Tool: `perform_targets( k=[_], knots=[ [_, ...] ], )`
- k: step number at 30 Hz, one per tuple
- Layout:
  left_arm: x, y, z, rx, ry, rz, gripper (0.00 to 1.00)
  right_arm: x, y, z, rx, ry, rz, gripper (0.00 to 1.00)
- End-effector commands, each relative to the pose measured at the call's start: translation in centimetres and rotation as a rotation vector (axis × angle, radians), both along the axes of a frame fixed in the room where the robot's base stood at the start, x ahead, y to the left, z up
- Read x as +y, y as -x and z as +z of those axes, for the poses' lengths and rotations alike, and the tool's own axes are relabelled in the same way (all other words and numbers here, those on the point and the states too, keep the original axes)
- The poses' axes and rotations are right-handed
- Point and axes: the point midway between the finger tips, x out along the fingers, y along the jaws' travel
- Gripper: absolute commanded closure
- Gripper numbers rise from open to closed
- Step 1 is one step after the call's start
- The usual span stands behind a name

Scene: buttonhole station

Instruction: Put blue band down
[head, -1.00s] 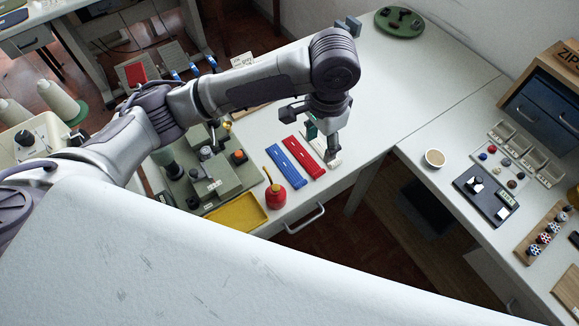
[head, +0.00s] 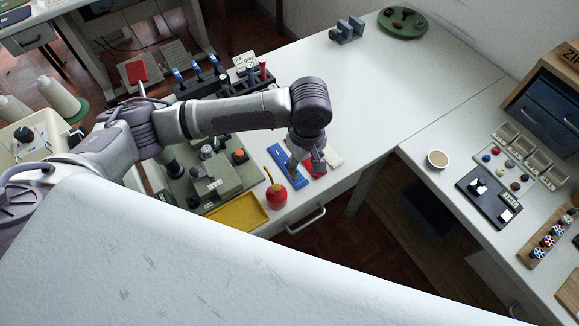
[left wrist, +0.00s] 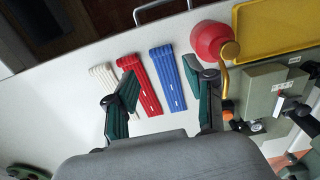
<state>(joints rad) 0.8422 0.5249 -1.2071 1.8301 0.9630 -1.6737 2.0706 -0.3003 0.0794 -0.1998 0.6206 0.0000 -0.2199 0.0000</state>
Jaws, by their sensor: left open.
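The blue band (head: 279,158) lies flat on the white table. It also shows in the left wrist view (left wrist: 167,78), left of the red oiler. The red band (left wrist: 143,86) and the white band (left wrist: 104,78) lie beside it, roughly parallel; in the head view my gripper partly covers the red one. My left gripper (head: 306,164) is above the bands, pointing down. In the left wrist view its teal-padded fingers (left wrist: 160,82) are apart, with the blue band showing between them and nothing held. I cannot tell its exact height. My right gripper is out of view.
The red oiler (head: 276,195) with its yellow spout stands close to the blue band. A yellow tray (head: 238,213) and a green machine base (head: 215,180) are to its left. The table behind the bands is clear up to a grey holder (head: 347,30) and a green round tray (head: 402,22).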

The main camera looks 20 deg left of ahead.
Motion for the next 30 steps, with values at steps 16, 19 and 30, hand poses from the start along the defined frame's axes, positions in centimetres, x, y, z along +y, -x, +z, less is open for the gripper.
perform_targets(
  k=[16,19,30],
  knots=[
    [0.0,0.1,-6.4,0.001,-0.003,-0.002,0.46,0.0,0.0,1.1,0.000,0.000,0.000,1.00],
    [0.0,0.1,-7.8,0.001,-0.002,-0.002,0.46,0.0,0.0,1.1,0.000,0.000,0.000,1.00],
    [-0.1,0.1,-8.6,-0.001,0.000,-0.003,0.54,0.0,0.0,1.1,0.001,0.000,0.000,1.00]
  ],
)
